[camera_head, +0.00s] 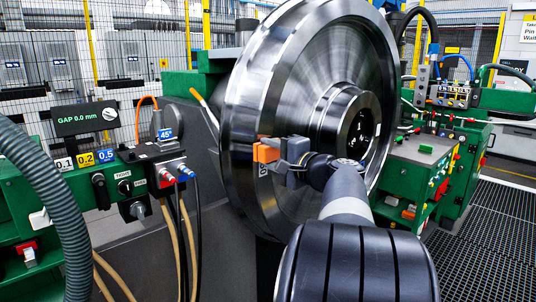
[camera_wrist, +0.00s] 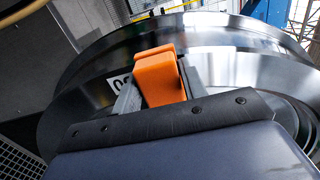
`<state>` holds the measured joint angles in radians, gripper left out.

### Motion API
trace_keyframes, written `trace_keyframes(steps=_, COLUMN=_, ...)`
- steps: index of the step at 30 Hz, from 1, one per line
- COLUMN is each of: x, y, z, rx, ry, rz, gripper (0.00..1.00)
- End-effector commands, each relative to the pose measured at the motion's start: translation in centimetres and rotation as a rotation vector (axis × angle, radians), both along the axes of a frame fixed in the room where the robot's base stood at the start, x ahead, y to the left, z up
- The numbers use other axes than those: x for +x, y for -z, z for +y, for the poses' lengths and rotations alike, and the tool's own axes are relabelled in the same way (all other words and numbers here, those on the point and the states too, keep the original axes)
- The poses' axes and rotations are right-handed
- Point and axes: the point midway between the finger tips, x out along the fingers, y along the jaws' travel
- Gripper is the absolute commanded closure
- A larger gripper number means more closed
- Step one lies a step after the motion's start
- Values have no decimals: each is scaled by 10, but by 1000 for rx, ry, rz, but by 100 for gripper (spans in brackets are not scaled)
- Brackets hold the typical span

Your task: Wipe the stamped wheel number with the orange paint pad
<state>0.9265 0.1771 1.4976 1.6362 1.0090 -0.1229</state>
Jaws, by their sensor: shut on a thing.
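The large shiny steel rail wheel (camera_head: 300,70) stands upright in the middle of the head view and fills the upper part of the wrist view (camera_wrist: 230,65). My gripper (camera_head: 283,153) is shut on the orange paint pad (camera_head: 265,152) in front of the wheel's face, near its left rim. In the wrist view the pad (camera_wrist: 160,75) sits between the fingers. A white patch with dark characters, the wheel number (camera_wrist: 119,82), shows just left of the pad and is partly hidden. I cannot tell whether the pad touches the wheel.
A green control panel (camera_head: 85,120) with a gap display, knobs and cables stands at the left. A thick grey hose (camera_head: 45,190) hangs in front of it. Green machinery (camera_head: 425,170) stands close at the right. Dark grating (camera_head: 490,230) covers the floor at right.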

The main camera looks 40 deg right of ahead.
Motion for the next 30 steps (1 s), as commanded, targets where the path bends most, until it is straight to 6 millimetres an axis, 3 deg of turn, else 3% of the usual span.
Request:
trace_keyframes(steps=15, x=-49, y=1, z=-4, rx=-2, ry=3, rz=0, gripper=78)
trace_keyframes(steps=30, x=-57, y=1, z=-5, rx=-1, ry=2, rz=0, gripper=78)
